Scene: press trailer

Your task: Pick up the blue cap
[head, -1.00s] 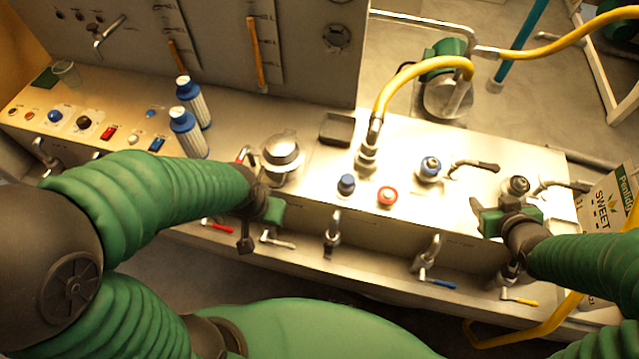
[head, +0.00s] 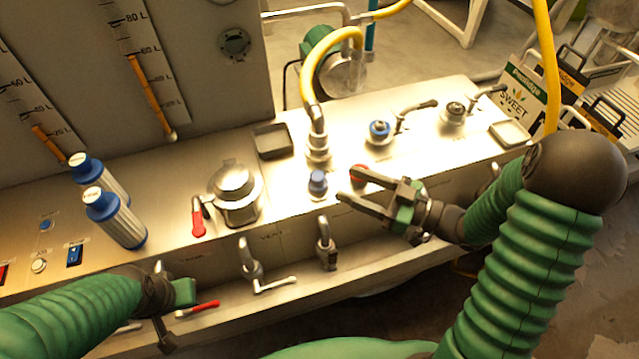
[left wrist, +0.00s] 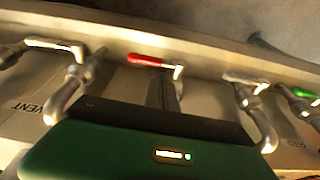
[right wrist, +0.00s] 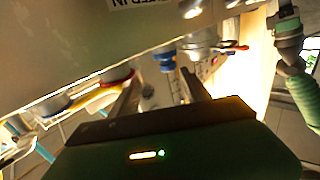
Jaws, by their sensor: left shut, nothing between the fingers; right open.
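My right gripper (head: 350,187) is open and empty. In the head view its fingers point left, with their tips just right of the blue cap and apart from it. My left gripper (head: 178,318) is shut and empty, low by the bench's front valves.
A lidded metal pot (head: 234,190) and two blue-topped bottles (head: 115,215) stand to the left. Behind the cap rise a yellow-hosed fitting (head: 317,145) and a blue-topped fitting (head: 379,131). Lever valves (head: 327,245) line the front. A shallow dark tray (head: 271,140) lies behind.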

